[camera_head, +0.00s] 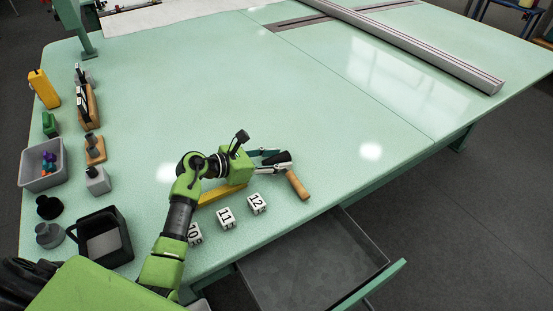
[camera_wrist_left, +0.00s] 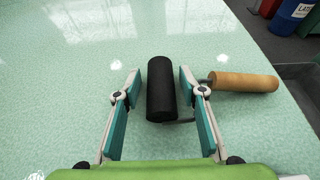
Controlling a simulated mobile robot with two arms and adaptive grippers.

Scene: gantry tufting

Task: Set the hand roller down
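The hand roller has a black cylinder (camera_head: 279,158) and a wooden handle (camera_head: 297,184). It appears to lie on the pale green table near the front edge, above the drawer. In the left wrist view the black cylinder (camera_wrist_left: 161,88) stands between the two fingers, and the wooden handle (camera_wrist_left: 243,82) points right, outside them. My left gripper (camera_head: 284,157) is open around the cylinder; in the left wrist view its fingers (camera_wrist_left: 158,85) are spread, with a clear gap on the left and a narrow one on the right. My right gripper is not in view.
White numbered blocks (camera_head: 226,218) and a yellow bar (camera_head: 222,194) lie beside my left arm. An open drawer (camera_head: 310,262) juts out below the front edge. Bins and small tools, including a grey bin (camera_head: 30,180), line the left side. The table's middle is clear.

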